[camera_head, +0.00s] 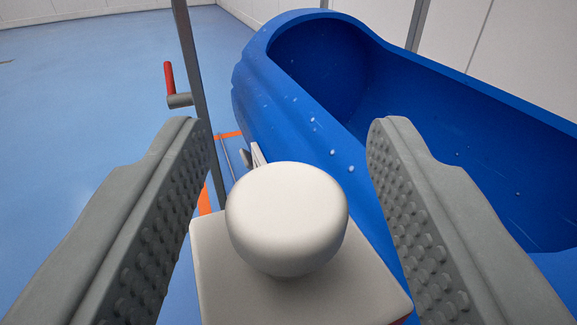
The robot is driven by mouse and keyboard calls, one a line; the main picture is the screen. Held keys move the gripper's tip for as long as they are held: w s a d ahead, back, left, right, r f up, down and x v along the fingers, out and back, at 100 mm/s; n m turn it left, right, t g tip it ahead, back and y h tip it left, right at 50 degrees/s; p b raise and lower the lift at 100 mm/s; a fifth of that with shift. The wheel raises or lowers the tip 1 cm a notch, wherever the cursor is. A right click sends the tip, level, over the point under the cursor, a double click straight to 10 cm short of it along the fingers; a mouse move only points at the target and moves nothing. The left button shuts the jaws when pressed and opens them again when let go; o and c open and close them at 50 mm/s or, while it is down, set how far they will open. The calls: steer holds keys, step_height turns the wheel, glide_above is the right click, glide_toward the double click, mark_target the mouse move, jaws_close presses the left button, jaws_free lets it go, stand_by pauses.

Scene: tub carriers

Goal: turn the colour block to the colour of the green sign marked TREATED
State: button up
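A white rounded knob (287,215) sits on a pale square block (300,298) at the bottom centre of the view. The block's top is off-white, and a thin strip of red shows at its lower right edge; its side faces are otherwise hidden. My gripper (288,150) is open, with one studded grey finger on each side of the knob. Gaps show between the knob and both fingers in this view. No green sign marked TREATED is in view.
A large blue tub (258,90) with water drops on its side fills the right. A grey post (196,75) with a red-handled crank (169,78) stands left of it. Blue floor (85,100) lies open at the left, with orange line marks near the post. White walls stand behind.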

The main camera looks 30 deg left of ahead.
steer(key=v, duration=1.7)
steer(key=shift+s, duration=0.15)
steer(key=shift+d, duration=0.1)
steer(key=s+a+r+m+t+h, duration=0.15)
steer(key=s+r+h, duration=0.3)
steer(key=r, duration=0.75)
steer(key=s+a+r+m+t+h, duration=0.1)
steer(key=s+a+r+t+h, duration=0.3)
steer(key=r, duration=0.9)
steer(key=s+a+r+m+g, duration=0.1)
steer(key=s+r, duration=0.2)
steer(key=s, duration=0.6)
steer(key=s+a+r+m+g, duration=0.1)
steer(key=s+r, duration=0.2)
steer(key=s, duration=0.7)
steer(key=s+a+r+m+g+h, duration=0.1)
steer(key=s+r, duration=0.3)
steer(key=s, duration=0.5)
steer(key=shift+s+a+m, duration=0.3)
steer(key=shift+a+m, duration=0.1)
steer(key=shift+m, duration=0.05)
